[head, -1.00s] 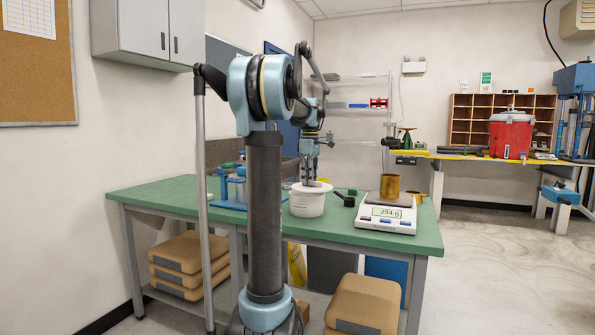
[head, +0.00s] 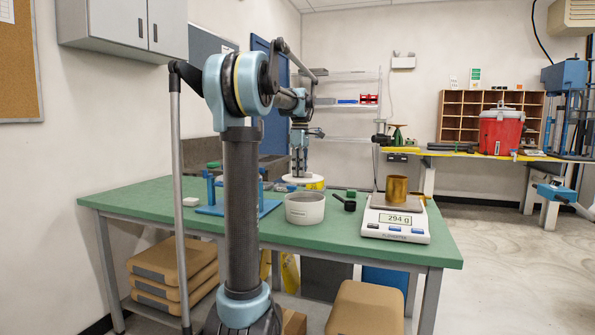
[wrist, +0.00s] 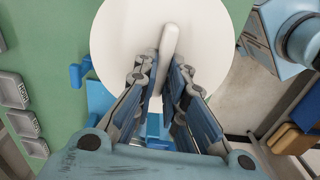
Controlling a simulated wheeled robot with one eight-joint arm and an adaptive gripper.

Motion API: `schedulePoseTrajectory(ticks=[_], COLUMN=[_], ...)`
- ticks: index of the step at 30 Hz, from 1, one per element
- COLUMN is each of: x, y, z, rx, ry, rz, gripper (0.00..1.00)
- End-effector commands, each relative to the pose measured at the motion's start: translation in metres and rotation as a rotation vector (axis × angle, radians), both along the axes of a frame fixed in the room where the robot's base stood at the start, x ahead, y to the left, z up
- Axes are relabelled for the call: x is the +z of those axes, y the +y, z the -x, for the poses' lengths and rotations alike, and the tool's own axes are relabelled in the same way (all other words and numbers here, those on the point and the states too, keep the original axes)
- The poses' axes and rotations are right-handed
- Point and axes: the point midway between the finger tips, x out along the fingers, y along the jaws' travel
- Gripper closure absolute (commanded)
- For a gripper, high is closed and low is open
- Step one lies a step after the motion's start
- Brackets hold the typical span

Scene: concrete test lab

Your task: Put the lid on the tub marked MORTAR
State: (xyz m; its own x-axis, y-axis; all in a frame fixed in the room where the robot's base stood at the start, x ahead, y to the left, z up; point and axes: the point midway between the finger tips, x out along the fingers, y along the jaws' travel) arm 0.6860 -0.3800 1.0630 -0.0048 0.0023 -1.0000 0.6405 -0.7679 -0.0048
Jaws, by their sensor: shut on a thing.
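My gripper (head: 299,172) is shut on the bar handle of a round white lid (head: 302,179). In the wrist view the lid (wrist: 120,35) fills the top middle, and my fingers (wrist: 160,80) pinch its handle (wrist: 169,42) from both sides. A white tub (head: 305,211) stands upright on the green table (head: 345,232), with its top open. The lid is level, above and apart from the tub, and appears towards its far side. Any lettering on the tub is too small to read. The wrist view does not clearly show the tub.
A scale (head: 394,222) bearing a brass cup (head: 396,188) stands right of the tub. A small black-and-green object (head: 347,201) lies between them. A blue rack (head: 212,195) stands to the left.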

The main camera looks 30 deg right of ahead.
Motion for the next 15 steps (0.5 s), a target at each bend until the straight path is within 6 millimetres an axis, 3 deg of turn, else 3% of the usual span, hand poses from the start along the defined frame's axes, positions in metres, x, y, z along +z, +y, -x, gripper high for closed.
schedulePoseTrajectory(ticks=[15], x=[-0.026], y=[-0.018], z=[0.011], rx=[-0.028], ry=[0.0], rz=[0.0], gripper=[1.0])
